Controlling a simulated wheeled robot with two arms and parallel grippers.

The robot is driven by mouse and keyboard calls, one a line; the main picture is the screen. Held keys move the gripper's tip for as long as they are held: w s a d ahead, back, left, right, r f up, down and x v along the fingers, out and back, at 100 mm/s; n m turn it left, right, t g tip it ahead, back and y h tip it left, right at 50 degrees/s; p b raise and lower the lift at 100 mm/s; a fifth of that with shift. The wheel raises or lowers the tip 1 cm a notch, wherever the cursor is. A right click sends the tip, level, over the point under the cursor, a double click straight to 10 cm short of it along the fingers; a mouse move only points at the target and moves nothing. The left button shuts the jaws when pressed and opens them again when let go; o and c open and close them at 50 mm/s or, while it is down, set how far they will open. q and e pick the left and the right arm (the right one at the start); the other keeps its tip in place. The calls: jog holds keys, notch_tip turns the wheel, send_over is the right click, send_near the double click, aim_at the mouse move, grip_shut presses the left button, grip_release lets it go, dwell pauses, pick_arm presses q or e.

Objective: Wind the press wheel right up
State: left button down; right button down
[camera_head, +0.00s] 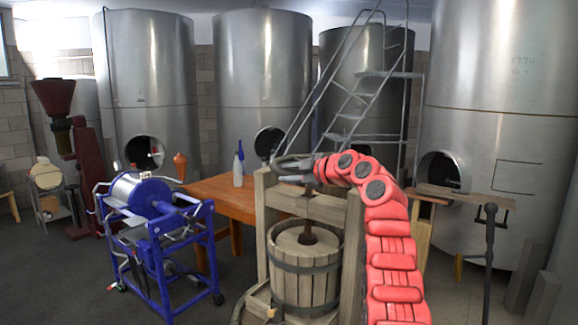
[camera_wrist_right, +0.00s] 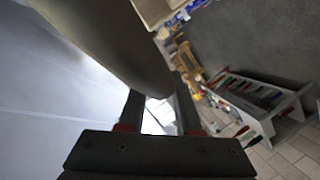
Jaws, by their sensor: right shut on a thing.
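The wooden basket press (camera_head: 307,270) stands front centre in the head view, with a slatted tub inside a timber frame. Its metal press wheel (camera_head: 290,158) sits above the frame's crossbeam, and a dark screw runs down to the lid of the tub. My right gripper (camera_head: 287,179) is shut on the wheel's rim, and the red right arm comes up beside the press. In the right wrist view, the wheel's grey rounded rim (camera_wrist_right: 112,42) fills the upper middle, at my fingers (camera_wrist_right: 157,108). The exact grip is partly hidden. My left gripper is out of view.
A blue-framed machine (camera_head: 160,235) stands left of the press. A wooden table (camera_head: 222,197) behind holds a bottle (camera_head: 238,168). Large steel tanks (camera_head: 265,85) and a metal stair (camera_head: 352,110) stand at the back. A dark post (camera_head: 490,250) stands at the right.

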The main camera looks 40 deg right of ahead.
jog(key=shift+f, duration=0.45)
jog(key=c, duration=0.7)
grip_release()
jog(key=shift+o, duration=0.5)
jog(key=shift+r, duration=0.1)
jog(key=shift+d, duration=0.25)
jog(key=shift+s+r+b, duration=0.15)
jog(key=shift+s+b, duration=0.15)
jog(key=shift+s, duration=0.05)
jog(key=b+v, duration=0.7)
jog(key=v, duration=0.9)
jog(key=shift+s+d, duration=0.2)
jog(key=shift+s, duration=0.05)
